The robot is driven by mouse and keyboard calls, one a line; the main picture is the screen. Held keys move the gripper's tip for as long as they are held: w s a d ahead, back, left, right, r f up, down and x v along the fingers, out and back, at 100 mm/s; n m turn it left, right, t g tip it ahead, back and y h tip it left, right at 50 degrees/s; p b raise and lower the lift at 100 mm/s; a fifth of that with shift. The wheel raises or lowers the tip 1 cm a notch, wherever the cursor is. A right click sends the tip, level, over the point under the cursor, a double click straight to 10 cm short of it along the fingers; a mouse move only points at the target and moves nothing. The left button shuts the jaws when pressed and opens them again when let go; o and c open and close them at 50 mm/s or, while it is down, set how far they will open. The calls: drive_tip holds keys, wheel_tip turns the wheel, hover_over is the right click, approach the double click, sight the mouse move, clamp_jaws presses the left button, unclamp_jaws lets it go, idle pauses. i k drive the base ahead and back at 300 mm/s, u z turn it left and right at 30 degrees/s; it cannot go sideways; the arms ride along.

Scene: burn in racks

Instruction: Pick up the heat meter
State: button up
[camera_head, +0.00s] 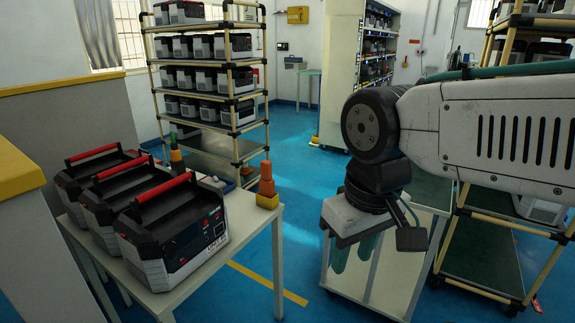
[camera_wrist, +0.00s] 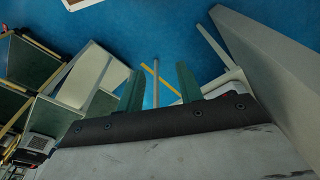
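I cannot make out a heat meter for certain. A small grey-blue item (camera_head: 215,182) lies on the white table (camera_head: 238,238), partly hidden behind the nearest box; I cannot tell what it is. My gripper (camera_head: 353,262) hangs fingers down, right of the table and in front of a white cart. In the wrist view its two green fingers (camera_wrist: 159,88) stand apart with nothing between them, over blue floor. It is open and empty.
Three black-and-grey boxes with red handles (camera_head: 178,225) fill the table's left part. An orange stacked object (camera_head: 266,186) stands at its right corner. A loaded shelf rack (camera_head: 213,80) stands behind, another rack (camera_head: 500,240) at right. The white cart (camera_head: 400,275) stands near my gripper. Blue floor (camera_head: 300,250) is clear between table and cart.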

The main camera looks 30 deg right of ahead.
sight(267, 185)
drive_tip(key=z, duration=0.4)
drive_tip(key=i, duration=1.4)
drive_tip(key=z, duration=0.35)
